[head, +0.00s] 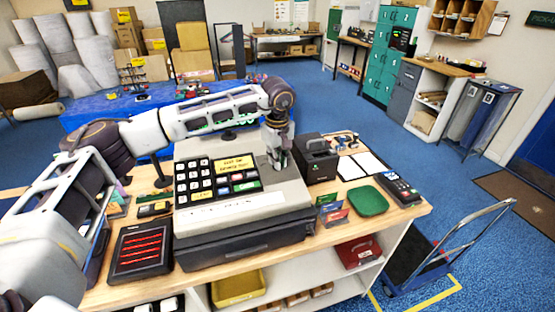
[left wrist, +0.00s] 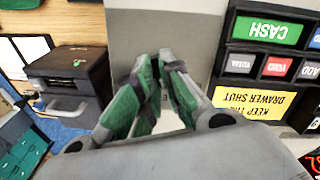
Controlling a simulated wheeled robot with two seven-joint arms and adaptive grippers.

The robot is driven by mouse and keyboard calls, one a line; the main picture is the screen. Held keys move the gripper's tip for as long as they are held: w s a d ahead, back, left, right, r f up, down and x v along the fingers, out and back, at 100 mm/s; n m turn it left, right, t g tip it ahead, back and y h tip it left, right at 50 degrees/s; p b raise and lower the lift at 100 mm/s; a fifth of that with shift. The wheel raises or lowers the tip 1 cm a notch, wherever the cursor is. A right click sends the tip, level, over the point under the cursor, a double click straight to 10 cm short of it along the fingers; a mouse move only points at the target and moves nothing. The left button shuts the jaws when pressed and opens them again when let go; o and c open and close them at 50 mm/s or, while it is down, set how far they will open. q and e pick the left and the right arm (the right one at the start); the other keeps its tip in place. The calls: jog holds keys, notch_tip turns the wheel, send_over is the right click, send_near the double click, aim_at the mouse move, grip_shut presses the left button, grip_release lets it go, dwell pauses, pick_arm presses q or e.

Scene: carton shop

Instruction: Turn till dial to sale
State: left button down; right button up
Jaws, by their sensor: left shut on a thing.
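The till (head: 235,217) is a grey and black cash register on the wooden counter, with keys on its left and a plain grey top plate on its right. My left gripper (head: 277,164) points down onto that plate. In the left wrist view its green-padded fingers (left wrist: 158,62) are close together against the plate, shut on the till dial. The fingers hide the dial, so its setting cannot be read. My right gripper is not in view.
A dark printer (head: 316,160) stands right of the till, with a green tray (head: 367,201) and a card reader (head: 398,189) farther right. A black box with red bars (head: 141,250) is at the left. A hand truck (head: 440,255) stands on the blue floor.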

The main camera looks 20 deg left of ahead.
pick_arm(q)
jog(key=c, duration=1.6)
grip_release()
jog(key=shift+o, duration=0.2)
jog(key=shift+r, duration=0.1)
notch_tip(320, 180, up, 12)
jog(key=s, duration=0.1)
jog(key=shift+s+d+f, duration=0.15)
jog(key=shift+d+f, duration=0.05)
